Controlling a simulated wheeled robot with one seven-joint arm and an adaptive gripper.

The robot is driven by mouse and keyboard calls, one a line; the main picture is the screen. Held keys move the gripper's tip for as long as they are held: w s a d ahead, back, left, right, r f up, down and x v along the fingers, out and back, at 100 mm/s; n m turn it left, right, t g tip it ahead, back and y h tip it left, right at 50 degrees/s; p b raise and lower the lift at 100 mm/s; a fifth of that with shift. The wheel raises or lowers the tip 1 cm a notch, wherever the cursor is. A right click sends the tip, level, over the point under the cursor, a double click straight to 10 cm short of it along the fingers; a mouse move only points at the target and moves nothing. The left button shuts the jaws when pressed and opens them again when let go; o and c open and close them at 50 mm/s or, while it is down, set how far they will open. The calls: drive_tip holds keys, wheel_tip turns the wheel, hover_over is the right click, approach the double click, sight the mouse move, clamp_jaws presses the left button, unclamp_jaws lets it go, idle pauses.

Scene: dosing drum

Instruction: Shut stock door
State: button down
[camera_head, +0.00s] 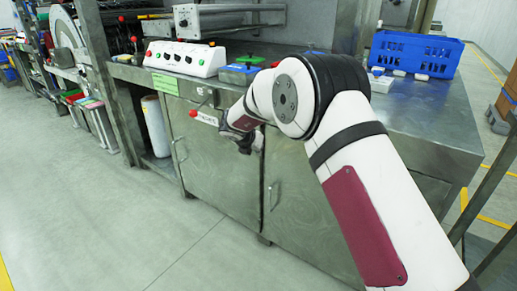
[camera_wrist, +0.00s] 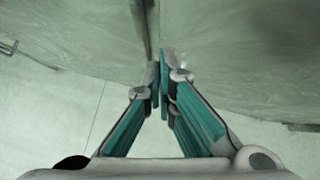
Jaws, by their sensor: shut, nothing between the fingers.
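A grey metal cabinet has a left door (camera_head: 215,165) and a right door (camera_head: 305,205), each with a bar handle. I cannot tell which one is the stock door; the small white label (camera_head: 204,117) is too small to read. Both doors look flush or nearly so. My gripper (camera_head: 246,147) is in front of the upper part of the cabinet, near the line between the doors, partly hidden by my arm. In the wrist view my gripper (camera_wrist: 161,75) is shut and empty, its fingertips close to the seam between two metal panels (camera_wrist: 85,35). Contact cannot be told.
The worktop above carries a white control box (camera_head: 184,58) with coloured knobs, a green-and-blue container (camera_head: 241,68) and a blue crate (camera_head: 415,54). A white cylinder (camera_head: 156,125) stands under the bench to the left. The floor in front is clear.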

drive_tip(key=a+p+v, duration=0.2)
drive_tip(key=v, duration=0.6)
wheel_tip(320, 180, up, 16)
drive_tip(key=d+n+t+y, duration=0.1)
drive_tip(key=n+t+y, duration=0.25)
drive_tip(key=n, duration=0.55)
drive_tip(key=s+d+r+n+g+y, duration=0.1)
drive_tip(key=s+d+r+n+y, duration=0.3)
drive_tip(key=s+r+n, duration=0.65)
drive_tip(key=s+d+f+n+g+h, duration=0.2)
drive_tip(key=s+d+f+n+g, duration=0.4)
drive_tip(key=s, duration=1)
drive_tip(key=s+d+f+n+g+h, duration=0.1)
drive_tip(key=s+d+f+n, duration=0.2)
drive_tip(key=s+d+n, duration=0.9)
drive_tip(key=s+d+f+n+g+h, duration=0.2)
drive_tip(key=s+d+f+g, duration=0.25)
drive_tip(key=s, duration=1.45)
wheel_tip(320, 180, up, 27)
drive_tip(key=t+p, duration=0.4)
drive_tip(key=p, duration=2.1)
drive_tip(key=shift+w+r+t+p, duration=0.2)
drive_tip(key=shift+w+t+p, duration=0.1)
drive_tip(key=shift+w+t, duration=0.1)
drive_tip(key=shift+d, duration=0.15)
